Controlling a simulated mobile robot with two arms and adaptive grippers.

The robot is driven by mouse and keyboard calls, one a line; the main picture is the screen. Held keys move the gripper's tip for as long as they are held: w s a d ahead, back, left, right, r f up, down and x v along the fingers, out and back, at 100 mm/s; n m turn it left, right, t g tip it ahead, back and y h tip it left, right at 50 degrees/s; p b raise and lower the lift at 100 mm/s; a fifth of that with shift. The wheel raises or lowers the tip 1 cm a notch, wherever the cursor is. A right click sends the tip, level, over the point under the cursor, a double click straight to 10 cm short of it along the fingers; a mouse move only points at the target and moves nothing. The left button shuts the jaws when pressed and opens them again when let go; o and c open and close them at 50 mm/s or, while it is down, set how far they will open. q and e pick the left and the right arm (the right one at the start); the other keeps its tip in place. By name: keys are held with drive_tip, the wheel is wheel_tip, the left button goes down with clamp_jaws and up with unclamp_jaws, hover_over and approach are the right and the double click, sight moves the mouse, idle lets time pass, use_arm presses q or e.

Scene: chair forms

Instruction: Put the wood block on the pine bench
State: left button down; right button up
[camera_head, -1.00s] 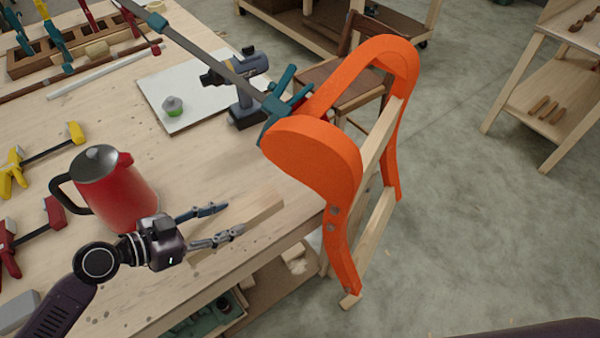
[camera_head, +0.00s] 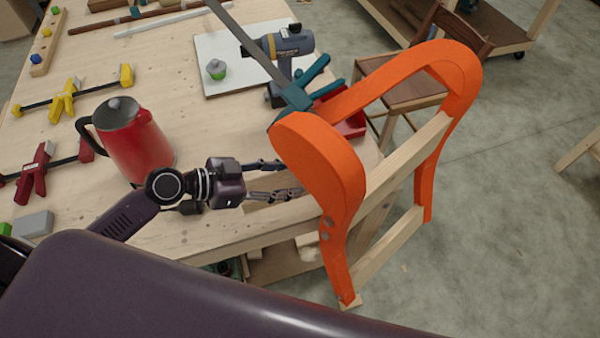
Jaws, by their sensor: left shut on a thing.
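The wood block (camera_head: 258,206) is a pale, plain piece at the bench's near right corner, next to the orange chair form. My left gripper (camera_head: 281,180) is shut on it, and its fingers and wrist cover part of the block. I cannot tell whether the block touches the top or is held just above it. The pine bench (camera_head: 180,228) has a broad light wooden top that fills the left and middle of the head view. My right gripper is not in view.
A red kettle (camera_head: 135,145) stands left of the wrist. Bare top lies between kettle and board.

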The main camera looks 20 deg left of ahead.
use_arm(q)
drive_tip(key=shift+w+d+f, duration=0.1)
drive_tip(key=shift+w+d, duration=0.05)
drive_tip(key=shift+d, duration=0.05)
drive_tip(key=shift+a+f+b, duration=0.1)
drive_tip(key=shift+f+b, duration=0.45)
drive_tip(key=shift+f, duration=0.1)
drive_tip(key=shift+f+b, duration=1.6)
drive_tip(key=shift+f, duration=1)
drive_tip(key=shift+f+b, duration=0.6)
drive_tip(key=shift+b, duration=0.1)
drive_tip(key=c, duration=1)
unclamp_jaws()
drive_tip(key=shift+r, duration=0.1)
drive_tip(key=shift+c, duration=0.2)
drive_tip(key=shift+o, duration=0.4)
